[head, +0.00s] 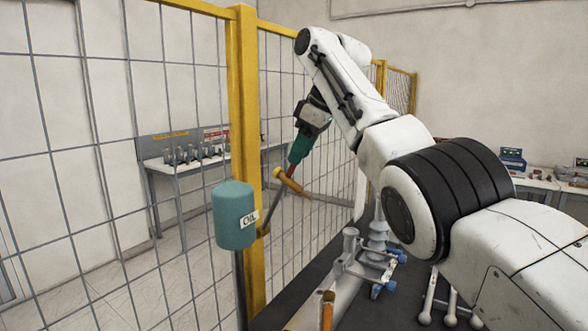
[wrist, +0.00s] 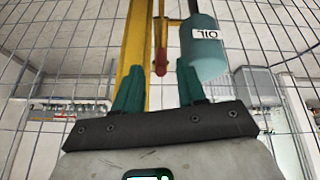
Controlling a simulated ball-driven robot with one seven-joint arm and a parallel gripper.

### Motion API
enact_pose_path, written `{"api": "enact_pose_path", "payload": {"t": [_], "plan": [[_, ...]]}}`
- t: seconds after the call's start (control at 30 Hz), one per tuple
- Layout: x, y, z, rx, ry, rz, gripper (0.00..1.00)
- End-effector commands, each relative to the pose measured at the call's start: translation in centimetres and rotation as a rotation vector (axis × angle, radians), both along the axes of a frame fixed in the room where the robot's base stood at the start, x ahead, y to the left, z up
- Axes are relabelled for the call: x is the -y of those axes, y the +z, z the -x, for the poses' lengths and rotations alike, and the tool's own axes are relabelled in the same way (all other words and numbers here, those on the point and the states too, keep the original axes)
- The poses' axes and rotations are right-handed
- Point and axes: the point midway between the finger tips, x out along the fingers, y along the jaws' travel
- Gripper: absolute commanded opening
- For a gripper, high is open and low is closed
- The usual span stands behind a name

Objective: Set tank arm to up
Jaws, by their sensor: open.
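The teal oil tank (head: 234,215) is mounted beside a yellow fence post, and its label reads OIL. It also shows upside down in the wrist view (wrist: 205,52). The tank arm (head: 275,203) is a thin bar slanting up and right from a yellow bracket, with an orange-brown handle (head: 293,184) across its upper end. My gripper (head: 291,166) is at this handle, pointing down. In the wrist view my gripper (wrist: 157,68) has its teal fingers apart, with the red handle end (wrist: 161,68) showing between their tips. I cannot tell whether they touch it.
The yellow post (head: 244,130) and wire fence (head: 80,150) stand close to the arm. A grey transformer part with bushings (head: 378,235) stands below and right. Benches with equipment stand behind the fence (head: 185,165) and at the right (head: 540,183).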

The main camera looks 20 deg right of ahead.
Motion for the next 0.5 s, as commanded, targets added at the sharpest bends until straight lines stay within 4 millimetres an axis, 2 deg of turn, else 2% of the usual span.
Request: {"api": "enact_pose_path", "payload": {"t": [0.03,0.2,0.5], "plan": [[0.3,1.0,0.3,0.003,-0.001,0.0,0.4],[0.9,3.2,1.3,0.001,0.001,0.0,0.4],[1.3,4.4,1.8,0.0,0.001,0.0,0.4]]}}
